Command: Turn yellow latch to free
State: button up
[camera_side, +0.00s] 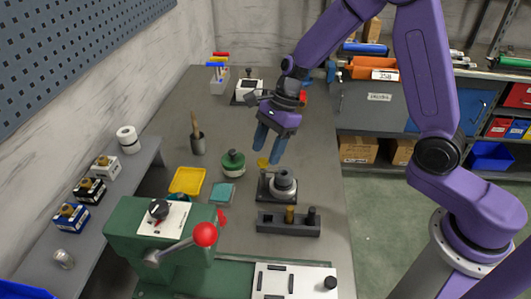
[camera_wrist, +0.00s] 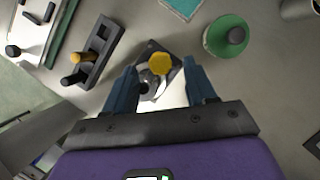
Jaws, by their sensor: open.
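The yellow latch (camera_side: 263,162) is a small yellow knob at the back of a dark square base (camera_side: 264,194) that carries a round grey metal fixture (camera_side: 284,183). In the wrist view the latch (camera_wrist: 159,64) looks like a yellow lobed cap beside the grey fixture, which is partly hidden below it. My gripper (camera_side: 267,156) is open, with its blue fingers above the latch area. In the wrist view the latch shows between the two fingertips, with space on both sides. I cannot tell the exact height gap, and no contact shows.
A grey block (camera_side: 270,224) with a brass peg and a dark peg stands in front of the fixture. A green round container (camera_side: 233,164) and a teal pad (camera_side: 222,194) lie to its left. A green machine with a red-ball lever (camera_side: 205,235) stands at front left.

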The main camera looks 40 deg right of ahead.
jog(key=shift+x, duration=1)
jog(key=c, duration=1)
jog(key=shift+c, duration=0.2)
